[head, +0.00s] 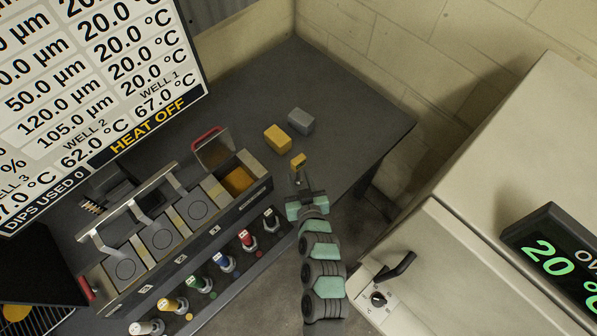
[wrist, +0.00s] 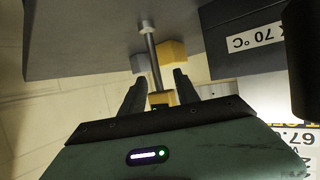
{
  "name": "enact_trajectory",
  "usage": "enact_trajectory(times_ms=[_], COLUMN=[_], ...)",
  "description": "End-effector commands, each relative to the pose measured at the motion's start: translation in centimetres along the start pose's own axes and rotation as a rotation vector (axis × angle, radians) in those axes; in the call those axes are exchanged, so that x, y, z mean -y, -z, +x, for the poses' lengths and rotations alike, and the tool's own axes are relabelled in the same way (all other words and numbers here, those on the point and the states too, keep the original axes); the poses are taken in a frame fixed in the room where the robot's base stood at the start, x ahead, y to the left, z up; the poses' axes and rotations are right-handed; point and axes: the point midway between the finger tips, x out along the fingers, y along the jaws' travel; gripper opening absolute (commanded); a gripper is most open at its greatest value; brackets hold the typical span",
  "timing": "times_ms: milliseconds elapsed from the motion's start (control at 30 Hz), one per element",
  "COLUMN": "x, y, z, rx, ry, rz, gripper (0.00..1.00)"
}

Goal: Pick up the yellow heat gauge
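The yellow heat gauge (head: 298,160) has a small yellow head on a thin metal rod. It is near the right part of the bench, just beyond my gripper (head: 299,182). In the wrist view the yellow head (wrist: 162,98) shows between the two dark fingers of my gripper (wrist: 160,76), and its rod runs to a small pale disc at the top. The fingers are apart, on either side of the head. I see no clear contact with it.
A yellow block (head: 278,139) and a grey block (head: 301,121) lie on the bench (head: 365,125) behind the gauge. A unit with several wells (head: 162,238) and an open lid (head: 214,149) is left. A pale cabinet (head: 480,265) stands right.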

Motion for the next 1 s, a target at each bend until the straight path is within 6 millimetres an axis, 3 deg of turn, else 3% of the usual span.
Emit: enact_trajectory(times_ms=[300, 567, 1000], x=[-0.5, -0.5, -0.5], y=[-0.7, -0.7, -0.7], z=[4.0, 4.2, 4.2], rx=[0.002, 0.001, 0.001], ry=[0.0, 0.0, 0.0], rz=[0.0, 0.0, 0.001], gripper=[0.38, 0.37, 0.01])
